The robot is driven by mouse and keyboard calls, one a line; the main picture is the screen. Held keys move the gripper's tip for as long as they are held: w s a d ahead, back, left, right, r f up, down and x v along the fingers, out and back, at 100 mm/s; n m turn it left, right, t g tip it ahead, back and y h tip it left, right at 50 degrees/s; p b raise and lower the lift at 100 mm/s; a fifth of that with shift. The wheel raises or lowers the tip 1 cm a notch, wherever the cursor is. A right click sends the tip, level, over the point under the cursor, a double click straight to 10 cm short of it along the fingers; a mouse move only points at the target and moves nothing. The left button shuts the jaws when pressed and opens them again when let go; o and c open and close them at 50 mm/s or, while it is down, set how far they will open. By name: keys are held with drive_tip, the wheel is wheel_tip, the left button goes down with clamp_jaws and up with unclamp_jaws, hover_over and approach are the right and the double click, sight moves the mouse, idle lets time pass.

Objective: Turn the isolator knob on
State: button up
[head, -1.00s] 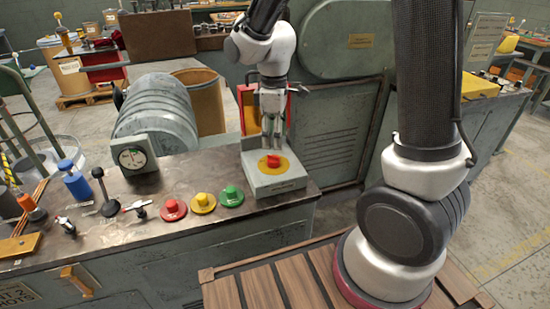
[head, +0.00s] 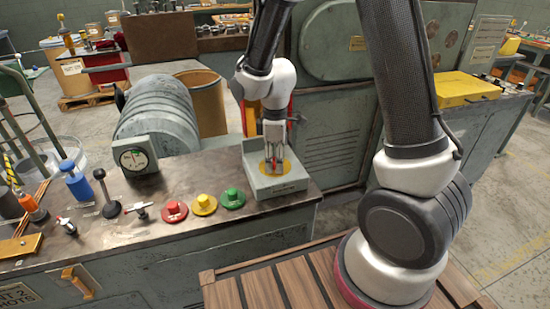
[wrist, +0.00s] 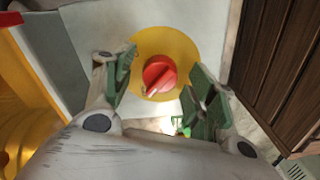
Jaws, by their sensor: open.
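The isolator knob (wrist: 158,76) is red and round with a pale pointer mark, set on a yellow disc (wrist: 180,40) in the wrist view. In the head view its grey box (head: 285,187) stands at the right end of the bench, and the yellow disc (head: 262,170) shows partly. My gripper (head: 273,170) is over the disc and hides most of the knob there. In the wrist view my gripper (wrist: 160,88) is open, with green-padded fingers on either side of the knob. A gap shows between each finger and the knob. I cannot tell their exact height.
Red (head: 174,211), yellow (head: 204,205) and green (head: 232,198) buttons sit on the bench left of the box. A dial gauge (head: 135,157), a black-knobbed lever (head: 106,195) and small switches stand further left. The box has a raised back wall.

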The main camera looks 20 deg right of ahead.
drive_tip(key=c, duration=1.1)
drive_tip(key=shift+m, duration=0.3)
drive_tip(key=m, duration=0.8)
drive_tip(key=shift+m, duration=0.4)
drive_tip(key=m, duration=0.4)
drive_tip(key=shift+w+m, duration=0.1)
drive_tip(key=shift+m, duration=2.2)
